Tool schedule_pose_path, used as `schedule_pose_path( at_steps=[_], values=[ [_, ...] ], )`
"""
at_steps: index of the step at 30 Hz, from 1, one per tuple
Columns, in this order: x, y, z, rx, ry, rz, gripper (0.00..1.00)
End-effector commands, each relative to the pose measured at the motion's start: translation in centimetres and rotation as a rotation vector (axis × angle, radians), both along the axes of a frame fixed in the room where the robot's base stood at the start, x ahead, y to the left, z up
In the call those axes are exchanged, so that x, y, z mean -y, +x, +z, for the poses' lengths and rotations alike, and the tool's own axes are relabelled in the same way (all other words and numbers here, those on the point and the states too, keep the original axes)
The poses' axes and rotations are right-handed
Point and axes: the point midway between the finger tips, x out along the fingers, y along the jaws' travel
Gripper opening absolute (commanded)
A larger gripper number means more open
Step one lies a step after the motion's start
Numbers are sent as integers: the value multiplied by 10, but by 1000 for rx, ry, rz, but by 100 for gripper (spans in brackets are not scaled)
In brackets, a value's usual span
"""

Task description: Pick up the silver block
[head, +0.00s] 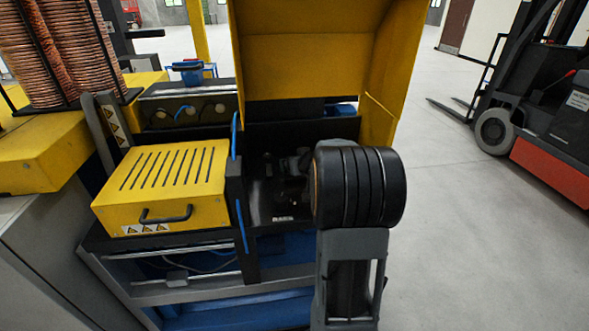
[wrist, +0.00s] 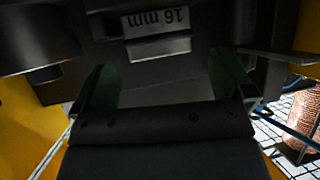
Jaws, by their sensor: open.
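The silver block (wrist: 159,47) shows in the wrist view as a small grey metal piece beside an upside-down "16 mm" label on a dark machine part. My gripper (wrist: 163,82) is open in the wrist view, with one finger at the left and one at the right. The block lies beyond the fingertips, between their lines, and nothing is held. In the head view I cannot make out the block or the gripper clearly; my arm covers part of the dark machine interior.
A yellow raised hood (head: 318,52) stands over the dark machine bay (head: 268,190). A yellow slotted box (head: 165,182) sits to the left. Copper coils (head: 80,45) stand at the far left. A forklift (head: 545,110) is at the right, with open floor before it.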

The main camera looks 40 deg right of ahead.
Motion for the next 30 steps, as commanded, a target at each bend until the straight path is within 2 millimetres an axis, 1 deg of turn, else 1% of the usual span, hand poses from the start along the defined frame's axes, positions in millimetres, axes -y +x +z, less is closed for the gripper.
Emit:
schedule_pose_path(
  at_steps=[1,6,15,30],
  values=[
    [1,6,-6,-1,0,0,100],
    [4,18,-11,0,1,0,100],
    [5,19,-11,1,1,0,99],
    [5,19,-11,0,1,0,51]
  ],
)
